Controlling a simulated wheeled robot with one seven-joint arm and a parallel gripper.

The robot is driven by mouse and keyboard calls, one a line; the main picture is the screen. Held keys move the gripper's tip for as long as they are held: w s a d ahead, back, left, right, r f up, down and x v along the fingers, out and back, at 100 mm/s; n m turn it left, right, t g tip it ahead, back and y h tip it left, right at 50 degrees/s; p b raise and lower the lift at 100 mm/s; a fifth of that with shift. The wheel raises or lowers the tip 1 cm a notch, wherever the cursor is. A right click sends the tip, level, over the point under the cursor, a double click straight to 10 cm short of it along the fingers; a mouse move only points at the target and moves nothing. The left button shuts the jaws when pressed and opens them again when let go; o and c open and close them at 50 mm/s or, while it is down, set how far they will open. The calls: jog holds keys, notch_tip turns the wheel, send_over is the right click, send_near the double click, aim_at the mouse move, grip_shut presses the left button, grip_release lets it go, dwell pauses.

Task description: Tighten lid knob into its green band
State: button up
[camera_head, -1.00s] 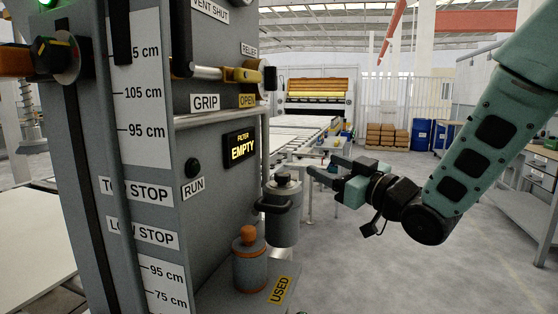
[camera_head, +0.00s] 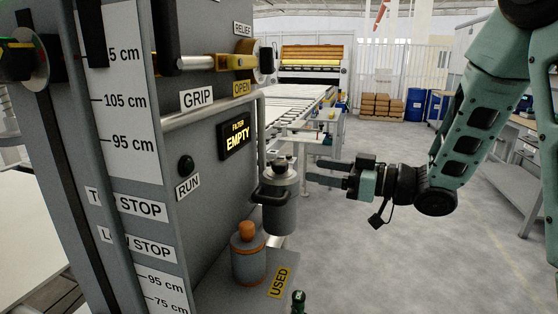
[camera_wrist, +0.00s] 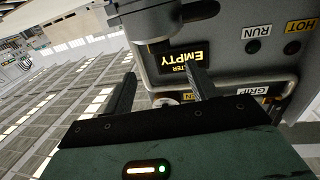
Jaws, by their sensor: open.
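The grey filter canister (camera_head: 279,212) hangs on the machine's side, with a dark handle. A small dark knob (camera_head: 281,162) stands on its lid. I cannot make out a green band on it. My gripper (camera_head: 315,173) is open and empty, lying sideways just right of the lid, with its fingers pointing at it and a gap between. In the wrist view the open fingers (camera_wrist: 157,75) point toward a grey cylinder (camera_wrist: 165,22), likely the canister, partly cut off by the top edge.
A used canister with an orange top (camera_head: 248,258) stands on the shelf (camera_head: 251,295) below, beside a USED label. The filter display (camera_head: 237,138) reads EMPTY. A grey rail (camera_head: 215,108) runs above it. The floor (camera_head: 400,255) on the right is clear.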

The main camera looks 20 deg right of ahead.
aim_at(279, 162)
jog(key=p+x, duration=0.1)
jog(key=x, duration=0.9)
jog(key=shift+w+a, duration=0.15)
jog(key=shift+a, duration=0.05)
jog(key=c, duration=1)
